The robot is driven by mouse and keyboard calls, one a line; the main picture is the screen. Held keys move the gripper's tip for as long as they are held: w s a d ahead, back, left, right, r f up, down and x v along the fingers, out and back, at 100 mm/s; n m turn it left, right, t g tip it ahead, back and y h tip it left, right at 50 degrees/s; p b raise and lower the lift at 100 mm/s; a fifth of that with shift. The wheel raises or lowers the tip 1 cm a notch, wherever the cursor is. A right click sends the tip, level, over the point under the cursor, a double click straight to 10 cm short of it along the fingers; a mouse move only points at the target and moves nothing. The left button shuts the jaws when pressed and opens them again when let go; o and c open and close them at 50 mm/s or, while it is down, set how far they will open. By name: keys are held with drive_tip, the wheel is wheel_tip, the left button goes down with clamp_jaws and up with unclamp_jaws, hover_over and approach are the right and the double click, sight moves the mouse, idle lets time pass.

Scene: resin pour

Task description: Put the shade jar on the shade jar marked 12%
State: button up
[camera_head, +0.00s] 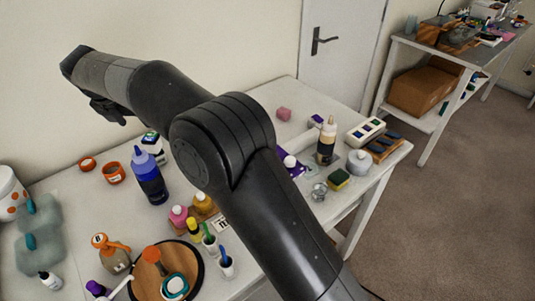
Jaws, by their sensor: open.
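My gripper (108,113) hangs at the upper left, beyond the far side of the white table and in front of the wall. It is open and I see nothing between its fingers, though they are small and dark. I cannot pick out which thing is the shade jar or read any 12% mark. Two small round orange items (114,174) stand at the table's left back, below the gripper and apart from it. A grey-white lidded jar (358,163) stands near the right end. My arm hides the middle of the table.
A round wooden board (193,257) lies in front. A dark bottle (327,141) and sponge (338,179) are at right. A second table (437,60) stands behind.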

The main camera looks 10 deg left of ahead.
drive_tip(key=d+r+m, duration=0.4)
drive_tip(key=d+m, duration=0.1)
drive_tip(key=d, duration=0.6)
drive_tip(key=s+d+r+m, duration=0.1)
drive_tip(key=d+r+m, duration=0.3)
drive_tip(key=d, duration=0.7)
drive_tip(key=d+r+m, duration=0.3)
drive_tip(key=d+m, duration=0.4)
drive_tip(key=d, duration=0.4)
drive_tip(key=s+d+f+m, duration=0.1)
drive_tip(key=s+d+m, duration=0.4)
drive_tip(key=d, duration=0.3)
drive_tip(key=s+d+f+m, duration=0.1)
drive_tip(key=s+d+m, duration=0.45)
drive_tip(key=d, duration=0.35)
drive_tip(key=s+d+f+m, duration=0.3)
drive_tip(key=s+m, duration=0.1)
drive_tip(key=s, duration=0.2)
drive_tip(key=s+d+f+m+t, duration=0.1)
drive_tip(key=s+d+f+m, duration=0.2)
drive_tip(key=s+d+m, duration=0.1)
drive_tip(key=shift+s+d+f+m, duration=0.3)
drive_tip(key=shift+s+f+m, duration=0.1)
drive_tip(key=shift+s+m, duration=0.45)
